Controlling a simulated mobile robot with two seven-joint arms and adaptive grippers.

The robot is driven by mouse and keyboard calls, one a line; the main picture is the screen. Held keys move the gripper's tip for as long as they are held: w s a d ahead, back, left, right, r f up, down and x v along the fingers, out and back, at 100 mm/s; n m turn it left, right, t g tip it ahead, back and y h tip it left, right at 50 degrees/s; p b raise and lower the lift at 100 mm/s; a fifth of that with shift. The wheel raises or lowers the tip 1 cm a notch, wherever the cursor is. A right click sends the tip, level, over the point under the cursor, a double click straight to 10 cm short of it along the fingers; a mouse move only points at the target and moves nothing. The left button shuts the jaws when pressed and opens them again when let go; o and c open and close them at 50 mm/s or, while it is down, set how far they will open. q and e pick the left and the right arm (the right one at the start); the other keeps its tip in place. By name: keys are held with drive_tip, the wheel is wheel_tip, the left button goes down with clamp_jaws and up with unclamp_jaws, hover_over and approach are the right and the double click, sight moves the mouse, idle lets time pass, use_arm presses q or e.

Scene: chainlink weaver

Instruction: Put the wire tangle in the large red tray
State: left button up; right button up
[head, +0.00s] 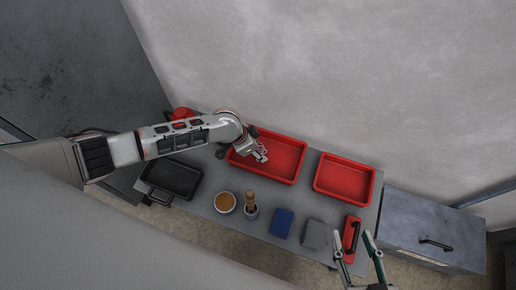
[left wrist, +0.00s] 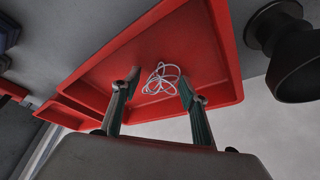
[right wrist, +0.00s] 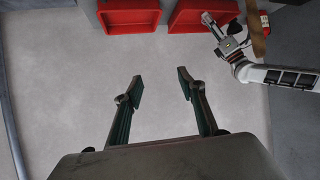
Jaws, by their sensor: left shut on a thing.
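The wire tangle (left wrist: 160,79) is a bundle of thin white loops between the fingers of my left gripper (left wrist: 158,88), which is shut on it. In the head view my left gripper (head: 260,154) is over the left part of the large red tray (head: 287,165). The tray's red floor and walls (left wrist: 98,57) fill the background behind the tangle in the left wrist view. I cannot tell how high the tangle is above the tray floor. My right gripper (head: 361,250) is open and empty near the table's front right; its spread fingers (right wrist: 160,88) also show in the right wrist view.
A smaller red tray (head: 345,180) stands right of the large one. Along the front are a black tray (head: 172,180), a round brown-filled container (head: 225,202), a wooden-handled tool in a cup (head: 250,204), a blue block (head: 283,223), a grey block (head: 316,234) and a red item (head: 350,236).

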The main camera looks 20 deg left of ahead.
use_arm(q)
drive_tip(key=o, duration=1)
drive_tip(key=shift+f, duration=0.1)
drive_tip(key=shift+o, duration=0.3)
use_arm(e)
drive_tip(key=shift+f, duration=0.1)
use_arm(q)
drive_tip(key=shift+r, duration=0.25)
drive_tip(key=r, duration=0.1)
drive_tip(key=r+p, duration=0.1)
drive_tip(key=shift+a+r, duration=0.3)
drive_tip(key=shift+a, duration=0.05)
drive_tip(key=p+v, duration=0.4)
drive_tip(key=v, duration=0.5)
drive_tip(key=shift+s+p, duration=0.3)
drive_tip(key=shift+s, duration=0.15)
use_arm(e)
drive_tip(key=shift+n+g+h, duration=0.5)
drive_tip(key=shift+h, duration=0.1)
drive_tip(key=d, duration=0.1)
drive_tip(key=s+d+f, duration=0.1)
drive_tip(key=d, duration=0.1)
drive_tip(key=d+f, duration=0.1)
drive_tip(key=shift+s+d, duration=0.2)
drive_tip(key=shift+s, duration=0.15)
use_arm(q)
drive_tip(key=shift+a, duration=0.1)
